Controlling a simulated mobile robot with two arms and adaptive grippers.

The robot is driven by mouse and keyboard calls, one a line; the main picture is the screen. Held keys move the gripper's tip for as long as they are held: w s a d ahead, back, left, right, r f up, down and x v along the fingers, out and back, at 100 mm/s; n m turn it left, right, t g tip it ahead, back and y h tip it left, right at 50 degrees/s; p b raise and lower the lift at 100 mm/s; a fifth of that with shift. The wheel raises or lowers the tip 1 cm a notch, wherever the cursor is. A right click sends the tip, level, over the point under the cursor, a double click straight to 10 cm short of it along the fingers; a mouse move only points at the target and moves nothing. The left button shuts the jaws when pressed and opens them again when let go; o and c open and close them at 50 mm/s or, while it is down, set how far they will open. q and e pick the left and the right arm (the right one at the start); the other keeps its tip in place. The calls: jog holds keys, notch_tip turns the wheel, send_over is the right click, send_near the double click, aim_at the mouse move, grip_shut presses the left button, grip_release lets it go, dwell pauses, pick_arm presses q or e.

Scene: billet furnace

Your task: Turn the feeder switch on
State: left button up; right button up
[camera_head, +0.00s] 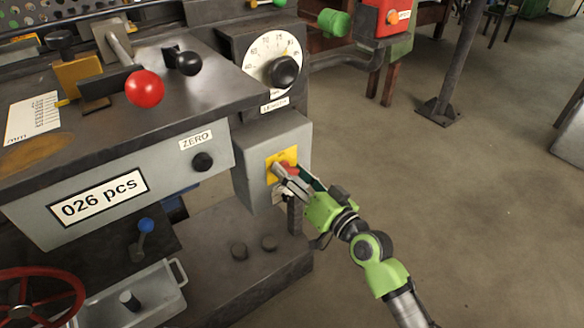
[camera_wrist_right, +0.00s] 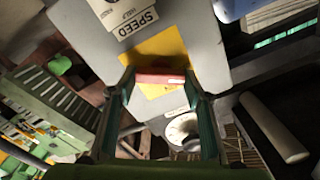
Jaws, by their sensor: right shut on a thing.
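The feeder switch is a red handle (camera_head: 291,170) on a yellow plate (camera_head: 281,158), on the side of a grey box (camera_head: 245,163). In the wrist view the red handle (camera_wrist_right: 158,78) runs sideways across the view in front of its yellow plate (camera_wrist_right: 165,48). My right gripper (camera_head: 285,173) comes from the lower right and is shut on the red handle, with one finger at each end in the wrist view (camera_wrist_right: 158,88). The fingers cover part of the switch in the head view, and its markings are unreadable. My left gripper is not in view.
A dial (camera_head: 271,62) with a black knob sits above the box. A counter panel reading "026 pcs" (camera_head: 100,196), a black ZERO knob (camera_head: 203,162) and a red ball lever (camera_head: 145,88) are to the left. The floor (camera_head: 460,190) to the right is open.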

jog(key=m+p, duration=0.1)
jog(key=m, duration=0.4)
jog(key=shift+d+m+p, duration=0.1)
jog(key=shift+m+p, duration=0.2)
jog(key=shift+p, duration=0.1)
jog(key=m, duration=0.2)
jog(key=shift+w+m+p, duration=0.1)
jog(key=shift+m+p, duration=0.2)
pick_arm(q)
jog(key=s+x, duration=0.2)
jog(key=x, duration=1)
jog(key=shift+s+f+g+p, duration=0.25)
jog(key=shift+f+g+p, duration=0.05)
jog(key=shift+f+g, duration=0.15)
pick_arm(e)
jog(key=shift+f+m, duration=0.15)
jog(key=shift+m, duration=1.65)
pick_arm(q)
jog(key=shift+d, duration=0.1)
pick_arm(e)
jog(key=o, duration=1.1)
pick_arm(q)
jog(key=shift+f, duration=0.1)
pick_arm(e)
jog(key=v, duration=1.2)
